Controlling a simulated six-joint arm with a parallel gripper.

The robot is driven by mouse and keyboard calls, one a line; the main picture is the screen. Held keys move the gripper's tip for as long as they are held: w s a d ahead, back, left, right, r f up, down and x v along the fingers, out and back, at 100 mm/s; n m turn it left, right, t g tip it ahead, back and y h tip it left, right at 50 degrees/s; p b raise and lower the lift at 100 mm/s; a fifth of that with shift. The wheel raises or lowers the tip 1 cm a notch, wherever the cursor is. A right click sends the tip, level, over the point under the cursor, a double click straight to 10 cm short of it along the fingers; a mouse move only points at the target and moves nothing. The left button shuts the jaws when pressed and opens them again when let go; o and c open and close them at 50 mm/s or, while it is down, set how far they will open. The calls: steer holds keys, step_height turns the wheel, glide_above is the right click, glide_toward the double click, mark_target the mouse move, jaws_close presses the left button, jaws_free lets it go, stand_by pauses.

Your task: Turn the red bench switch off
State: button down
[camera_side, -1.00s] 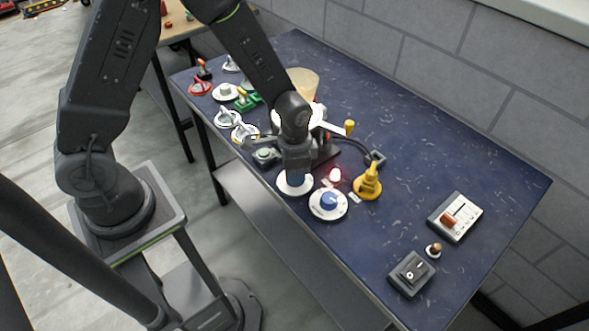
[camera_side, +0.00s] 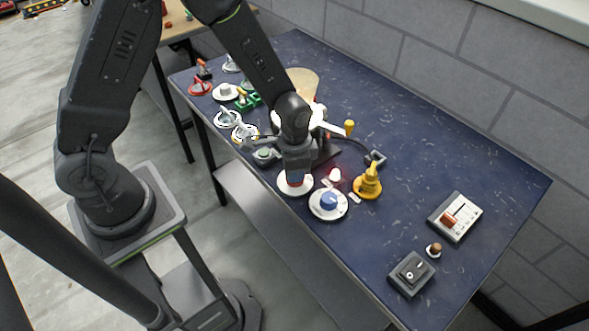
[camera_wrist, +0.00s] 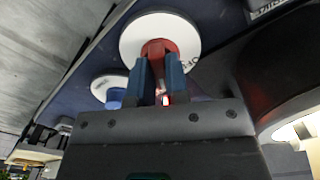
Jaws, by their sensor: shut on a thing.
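The red bench switch is a red knob (camera_wrist: 158,48) on a round white dial plate (camera_wrist: 190,35). In the wrist view my gripper (camera_wrist: 157,68) has one blue-grey finger on each side of the knob and is shut on it. In the side view my gripper (camera_side: 296,176) points down over the white plate (camera_side: 294,191) near the table's front edge. The gripper mostly hides the knob there. A small lamp (camera_side: 334,174) to the right of the plate glows with a red halo.
A blue knob on a white dial (camera_side: 328,204) sits close to the right of my gripper. A yellow fixture (camera_side: 369,182) stands behind it. A rocker switch (camera_side: 411,273) and slider box (camera_side: 455,217) are farther right. Several valves and switches crowd the left.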

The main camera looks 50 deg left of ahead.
steer(key=n, duration=1.1)
steer(key=shift+d+n, duration=0.1)
steer(key=shift+n, duration=0.2)
stand_by(0.4)
steer(key=c, duration=1.1)
jaws_free()
step_height(320, 180, up, 14)
steer(key=shift+f, duration=0.1)
